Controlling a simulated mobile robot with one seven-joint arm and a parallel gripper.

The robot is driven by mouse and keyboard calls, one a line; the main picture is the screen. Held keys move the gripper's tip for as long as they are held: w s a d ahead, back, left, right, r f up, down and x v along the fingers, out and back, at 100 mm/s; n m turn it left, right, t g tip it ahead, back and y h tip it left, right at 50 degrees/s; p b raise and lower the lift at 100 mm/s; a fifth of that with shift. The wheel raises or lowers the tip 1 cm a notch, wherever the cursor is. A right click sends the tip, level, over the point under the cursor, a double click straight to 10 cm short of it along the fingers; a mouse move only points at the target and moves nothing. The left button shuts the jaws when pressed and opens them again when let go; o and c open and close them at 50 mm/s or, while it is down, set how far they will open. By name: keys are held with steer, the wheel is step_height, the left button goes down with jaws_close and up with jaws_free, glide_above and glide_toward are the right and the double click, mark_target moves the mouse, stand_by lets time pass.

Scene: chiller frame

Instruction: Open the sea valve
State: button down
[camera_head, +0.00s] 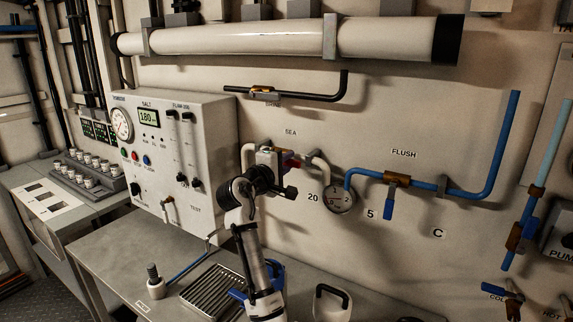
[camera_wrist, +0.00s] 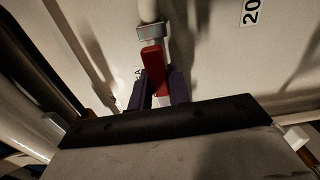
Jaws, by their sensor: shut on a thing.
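The sea valve sits on a white pipe (camera_head: 320,165) under the "SEA" label (camera_head: 290,132) on the wall. Its red handle (camera_wrist: 152,62) shows in the wrist view, with its lower part between the two dark purple fingers of my gripper (camera_wrist: 161,90). My gripper (camera_head: 280,163) is shut on the red handle. The handle points along the line of the white pipe in the wrist view. In the head view my wrist and gripper cover most of the valve, and only a little red shows.
A round dial (camera_head: 339,198) is right of the valve. The blue flush pipe (camera_head: 455,190) with its blue handle (camera_head: 388,209) is further right. A white control box (camera_head: 180,150) stands to the left. A drain grate (camera_head: 212,293) lies on the grey bench (camera_head: 110,255) below.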

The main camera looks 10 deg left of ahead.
steer(key=shift+r+n, duration=0.3)
steer(key=shift+r, duration=0.05)
steer(key=c, duration=1.3)
jaws_free()
steer(key=shift+f, duration=0.2)
steer(key=shift+s+a, duration=0.15)
steer(key=shift+s, duration=0.15)
steer(key=b+v, duration=0.5)
steer(key=v, duration=0.8)
steer(key=shift+s+r, duration=0.1)
steer(key=shift+r, duration=0.05)
